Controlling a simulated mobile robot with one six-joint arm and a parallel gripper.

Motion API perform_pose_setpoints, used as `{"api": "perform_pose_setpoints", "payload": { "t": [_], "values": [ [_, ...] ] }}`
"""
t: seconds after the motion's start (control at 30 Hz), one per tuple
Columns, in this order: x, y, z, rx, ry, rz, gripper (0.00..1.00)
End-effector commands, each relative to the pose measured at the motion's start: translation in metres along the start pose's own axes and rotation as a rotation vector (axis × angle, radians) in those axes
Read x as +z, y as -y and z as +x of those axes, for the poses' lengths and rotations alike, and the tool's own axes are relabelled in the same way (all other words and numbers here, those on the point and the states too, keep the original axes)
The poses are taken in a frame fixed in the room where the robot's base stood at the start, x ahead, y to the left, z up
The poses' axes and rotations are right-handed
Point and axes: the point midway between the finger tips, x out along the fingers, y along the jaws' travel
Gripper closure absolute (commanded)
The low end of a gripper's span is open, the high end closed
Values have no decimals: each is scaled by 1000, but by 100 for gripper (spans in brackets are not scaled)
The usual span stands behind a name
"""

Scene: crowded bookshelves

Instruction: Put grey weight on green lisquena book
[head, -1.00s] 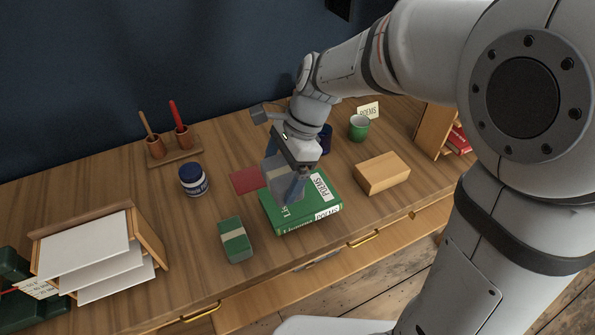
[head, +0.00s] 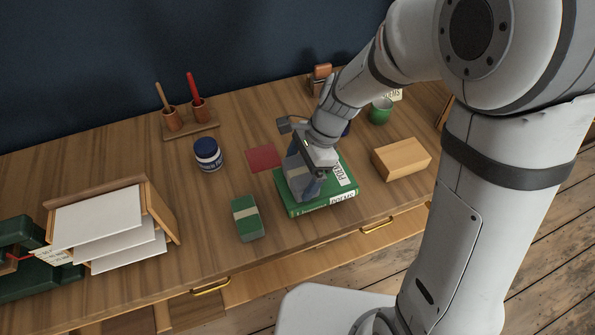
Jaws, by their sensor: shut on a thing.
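The green book (head: 328,188) lies flat near the front edge of the desk, with white "POEMS" labels on its cover and spine. My gripper (head: 304,186) points down over the left part of the book. It is shut on the grey weight (head: 295,171), a grey block partly hidden by the fingers. The weight is at or just above the cover; I cannot tell whether it touches. The fingers and weight hide part of the cover.
A green box with a pale band (head: 246,217) stands left of the book, and a wooden block (head: 401,158) stands right. Behind are a red card (head: 264,158), a blue jar (head: 208,155) and a green mug (head: 380,111). A paper tray (head: 160,207) is at left.

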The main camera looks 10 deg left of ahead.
Motion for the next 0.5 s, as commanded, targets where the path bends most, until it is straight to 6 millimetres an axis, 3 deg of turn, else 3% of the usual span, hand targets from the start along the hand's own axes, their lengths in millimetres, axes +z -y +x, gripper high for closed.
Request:
{"api": "perform_pose_setpoints", "payload": {
  "t": [0.43, 0.47, 0.5],
  "values": [
    [-4, 1, 9, -2, 0, -2, 64],
    [-4, 0, 10, 0, -1, -1, 8],
    [-4, 0, 10, 0, -1, -1, 5]
  ]
}}
